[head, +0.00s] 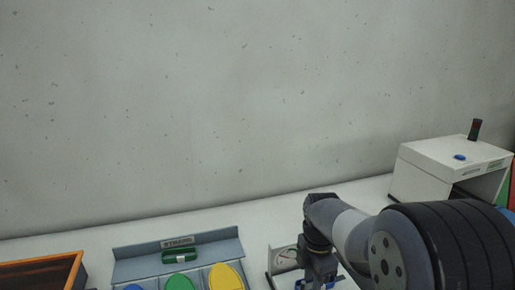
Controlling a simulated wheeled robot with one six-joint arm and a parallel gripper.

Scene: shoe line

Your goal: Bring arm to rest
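My arm reaches in from the lower right of the head view, with its large dark joint nearest the camera. Its wrist bends down at the lower middle right. My gripper (318,284) points down at the bottom edge of the frame, in front of a pale device with a round dial (285,258). The fingertips are cut off or too small to make out, so I cannot tell whether the gripper is open or shut, or whether it holds anything.
A blue-grey rack (130,268) with blue, green and yellow round pieces stands left of my gripper. An orange-rimmed dark bin (77,268) is at far left. A white box machine (425,165) with a blue button stands at right. A concrete wall closes the back.

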